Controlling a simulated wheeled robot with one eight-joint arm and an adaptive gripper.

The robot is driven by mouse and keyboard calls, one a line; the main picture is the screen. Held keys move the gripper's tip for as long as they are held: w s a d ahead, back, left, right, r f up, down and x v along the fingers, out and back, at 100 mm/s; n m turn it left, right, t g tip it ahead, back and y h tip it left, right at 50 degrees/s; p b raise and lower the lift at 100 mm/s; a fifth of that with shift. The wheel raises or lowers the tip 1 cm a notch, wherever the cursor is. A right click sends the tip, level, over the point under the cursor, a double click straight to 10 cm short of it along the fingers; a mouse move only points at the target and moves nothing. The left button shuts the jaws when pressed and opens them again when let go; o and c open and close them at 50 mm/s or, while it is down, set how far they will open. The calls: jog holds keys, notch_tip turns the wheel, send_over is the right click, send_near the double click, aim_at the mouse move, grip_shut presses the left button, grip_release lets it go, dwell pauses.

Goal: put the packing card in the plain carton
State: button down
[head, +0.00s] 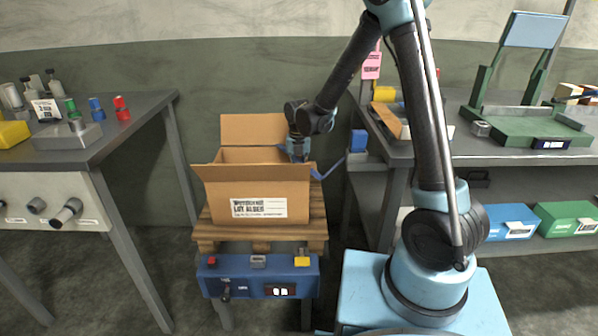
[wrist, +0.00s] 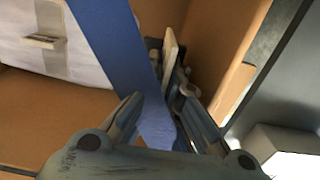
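An open brown carton (head: 255,200) with a white printed label stands on a wooden pallet stand in the head view. Its back flap is raised. My gripper (head: 298,155) is low at the carton's right rear rim. In the wrist view my gripper (wrist: 170,90) appears shut on a thin cream slab seen nearly edge-on, which looks like the packing card (wrist: 171,50). A blue strip (wrist: 108,40) crosses in front of the fingers and partly hides them. It also sticks out beside the gripper in the head view (head: 332,169). The carton's brown wall (wrist: 215,45) is close on the right.
A blue control box (head: 258,278) is in front of the pallet stand (head: 262,234). A grey bench (head: 110,125) with small parts stands left, and another bench (head: 450,150) with a green fixture (head: 525,125) stands right. A white object (wrist: 60,45) shows at the wrist view's upper left.

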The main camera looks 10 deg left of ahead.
jog(key=shift+f, duration=1.1)
jog(key=c, duration=1.7)
grip_release()
notch_tip(320, 180, up, 12)
jog(key=shift+f, duration=0.1)
